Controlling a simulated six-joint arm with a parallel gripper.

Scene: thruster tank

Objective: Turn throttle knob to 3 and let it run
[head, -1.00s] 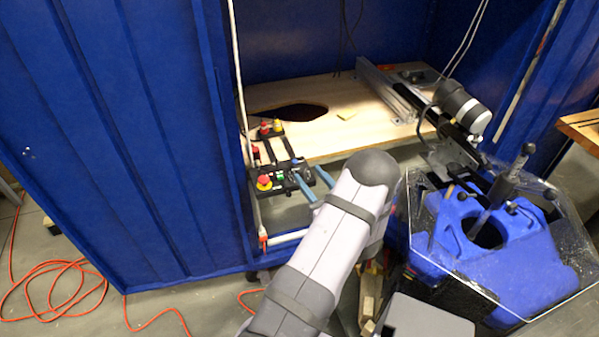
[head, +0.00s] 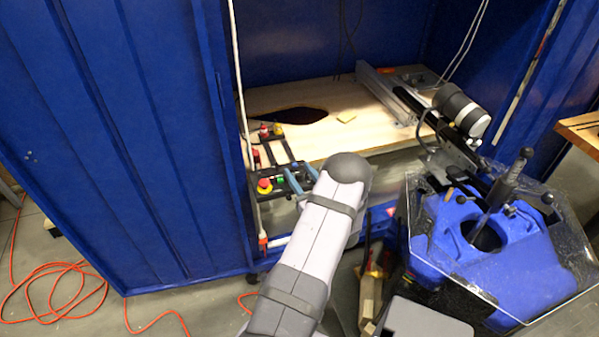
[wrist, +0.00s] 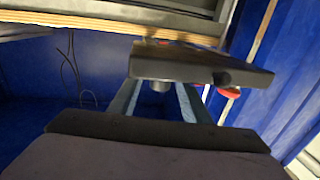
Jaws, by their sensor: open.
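A dark control box (wrist: 200,64) crosses the upper middle of the wrist view. A short grey knob (wrist: 159,86) projects from it, between the two pale blue fingers of my gripper (wrist: 158,95). The fingers are open and apart, one on each side of the knob; I cannot tell whether they touch it. The knob's markings do not show. In the head view my gripper (head: 302,178) is at the right end of the front control box, partly hidden by my arm. This box carries a red emergency button (head: 264,186) on yellow and a green button (head: 281,180).
More red and yellow buttons (head: 270,131) sit behind on the black frame. A wooden board (head: 370,135) lies inside the blue enclosure (head: 150,150). A blue machine with a clear cover (head: 480,245) stands at right. An orange cable (head: 60,295) lies on the floor.

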